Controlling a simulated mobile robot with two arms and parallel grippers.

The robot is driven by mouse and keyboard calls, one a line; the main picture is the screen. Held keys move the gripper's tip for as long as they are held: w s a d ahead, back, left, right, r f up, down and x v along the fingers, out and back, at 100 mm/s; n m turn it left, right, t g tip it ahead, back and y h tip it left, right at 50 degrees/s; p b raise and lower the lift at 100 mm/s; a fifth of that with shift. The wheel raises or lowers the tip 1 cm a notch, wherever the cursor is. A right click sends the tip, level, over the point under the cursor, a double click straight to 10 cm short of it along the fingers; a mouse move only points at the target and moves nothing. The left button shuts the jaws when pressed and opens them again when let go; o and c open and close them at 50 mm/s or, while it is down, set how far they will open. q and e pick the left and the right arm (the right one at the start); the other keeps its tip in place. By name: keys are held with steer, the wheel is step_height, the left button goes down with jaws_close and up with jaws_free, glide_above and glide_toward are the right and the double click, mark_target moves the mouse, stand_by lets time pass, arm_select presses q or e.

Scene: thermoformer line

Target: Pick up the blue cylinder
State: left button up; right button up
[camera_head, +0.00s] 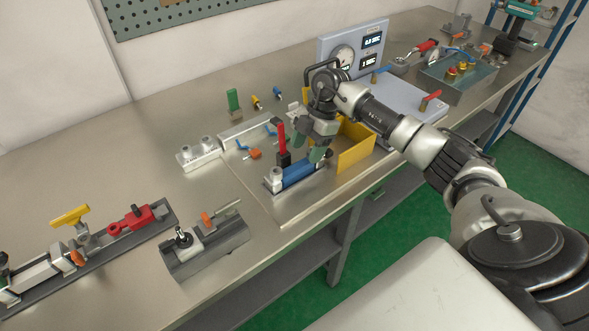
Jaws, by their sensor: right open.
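The blue cylinder (297,174) lies low on the work area near the table's front edge, with grey-white metal parts at its left end. My right gripper (310,150) comes in from the right and points down just above and behind the cylinder. Its green fingers are apart, and one overlaps the cylinder's right end in the picture. I cannot tell whether it touches. My left gripper is not in view.
A red upright handle (281,136) stands close behind the cylinder, left of my gripper. A yellow guard (355,146) rises to the right. A grey gauge panel (352,48) stands behind.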

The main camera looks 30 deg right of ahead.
mark_target(302, 162)
steer(key=p+x, duration=0.1)
steer(key=x, duration=0.2)
steer(key=shift+s+f, duration=0.15)
steer(key=shift+f, duration=0.1)
steer(key=shift+a+f, duration=0.1)
steer(key=shift+f, duration=0.15)
steer(key=c, duration=0.6)
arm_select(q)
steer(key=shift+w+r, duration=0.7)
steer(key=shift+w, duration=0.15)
arm_select(e)
steer(key=shift+r, duration=0.1)
steer(key=c, duration=0.5)
